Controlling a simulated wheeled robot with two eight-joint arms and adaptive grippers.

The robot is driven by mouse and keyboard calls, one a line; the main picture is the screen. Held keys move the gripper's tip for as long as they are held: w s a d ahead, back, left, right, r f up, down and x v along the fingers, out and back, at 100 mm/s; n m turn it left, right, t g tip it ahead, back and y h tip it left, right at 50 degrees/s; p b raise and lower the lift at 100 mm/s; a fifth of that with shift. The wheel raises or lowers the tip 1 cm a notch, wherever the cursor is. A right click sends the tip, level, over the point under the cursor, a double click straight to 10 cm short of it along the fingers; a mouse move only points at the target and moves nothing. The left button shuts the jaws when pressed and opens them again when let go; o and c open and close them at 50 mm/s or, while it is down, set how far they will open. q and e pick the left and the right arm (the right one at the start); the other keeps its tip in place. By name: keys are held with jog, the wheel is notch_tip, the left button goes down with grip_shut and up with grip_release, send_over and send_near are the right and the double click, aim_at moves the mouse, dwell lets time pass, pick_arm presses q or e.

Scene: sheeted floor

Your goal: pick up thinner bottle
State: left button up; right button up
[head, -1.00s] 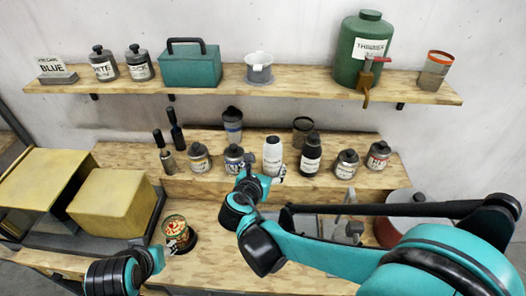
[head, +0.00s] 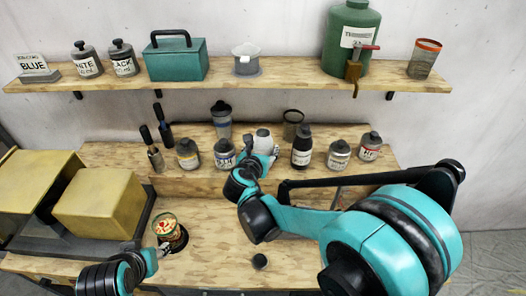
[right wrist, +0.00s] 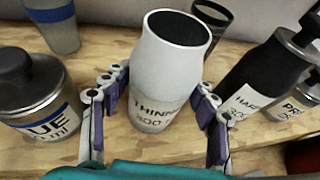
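The thinner bottle is white with a dark-grey top and a label reading "THINN…"; it stands upright on the middle shelf in the head view (head: 263,136) and at the centre of the right wrist view (right wrist: 172,65). My right gripper (right wrist: 160,112) is open, with one finger on each side of the bottle's lower half. Gaps show between fingers and bottle. In the head view the right gripper (head: 264,160) hides the bottle's lower part. My left gripper (head: 160,254) is low at left, beside a red-labelled can; its finger state is unclear.
A blue-labelled bottle (right wrist: 30,95) stands close left of the right gripper, and a black hardener-like bottle (right wrist: 262,80) close right. A clear cup (head: 293,124) is behind. The green thinner tank (head: 352,32) is on the upper shelf. Yellow boxes (head: 100,205) stand at left.

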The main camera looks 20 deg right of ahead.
jog(key=c, duration=0.9)
jog(key=shift+r, duration=0.15)
